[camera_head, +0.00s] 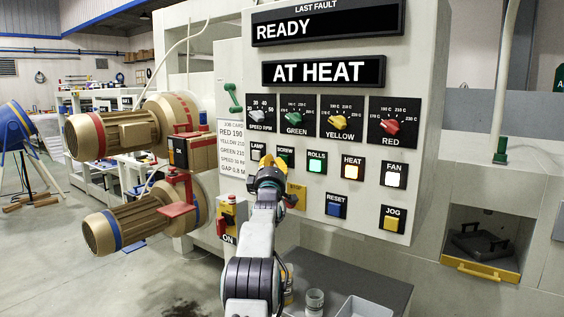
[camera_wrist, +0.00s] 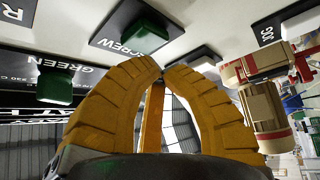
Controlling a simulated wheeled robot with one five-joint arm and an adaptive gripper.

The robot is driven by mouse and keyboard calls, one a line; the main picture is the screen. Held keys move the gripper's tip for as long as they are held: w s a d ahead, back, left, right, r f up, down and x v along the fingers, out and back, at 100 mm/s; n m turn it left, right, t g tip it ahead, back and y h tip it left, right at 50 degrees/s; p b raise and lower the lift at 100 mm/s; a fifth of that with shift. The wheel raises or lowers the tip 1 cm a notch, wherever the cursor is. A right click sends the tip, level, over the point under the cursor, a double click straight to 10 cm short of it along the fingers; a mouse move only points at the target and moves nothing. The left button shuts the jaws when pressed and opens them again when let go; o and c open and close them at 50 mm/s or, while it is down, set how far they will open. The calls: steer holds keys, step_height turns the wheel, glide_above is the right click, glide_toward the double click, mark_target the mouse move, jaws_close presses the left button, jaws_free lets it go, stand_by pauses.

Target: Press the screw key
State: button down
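The screw key (camera_head: 286,159) is a dark green square button on a black plate labelled SCREW, in the row under the dials. It looks unlit. In the wrist view the screw key (camera_wrist: 144,36) is tilted, above and slightly left of my fingertips. My gripper (camera_head: 267,161) is in front of the panel, just left of the screw key and partly over its plate's lower left. In the wrist view my gripper (camera_wrist: 161,70) has its yellow fingers drawn together at the tips, with nothing held between them. A gap shows between fingertips and key; contact is not visible.
The lamp key (camera_head: 258,151) is close left of the screw key, and the lit rolls key (camera_head: 317,162) is right. Lit heat (camera_head: 352,168) and fan (camera_head: 394,174) keys follow. Dials sit above; reset (camera_head: 336,205) and jog (camera_head: 393,218) keys below. Motors (camera_head: 120,133) protrude at left.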

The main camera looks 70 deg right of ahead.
steer(key=shift+s+d+p, duration=0.2)
steer(key=shift+d+p, duration=0.55)
steer(key=shift+p, duration=0.2)
stand_by(1.1)
steer(key=shift+a+f+b, duration=0.1)
steer(key=shift+a+b, duration=0.25)
steer(key=shift+b, duration=0.5)
steer(key=shift+w+a+b, duration=0.15)
steer(key=shift+a+b, duration=0.15)
steer(key=shift+b, duration=0.3)
steer(key=shift+a, duration=0.1)
steer(key=shift+w, duration=0.1)
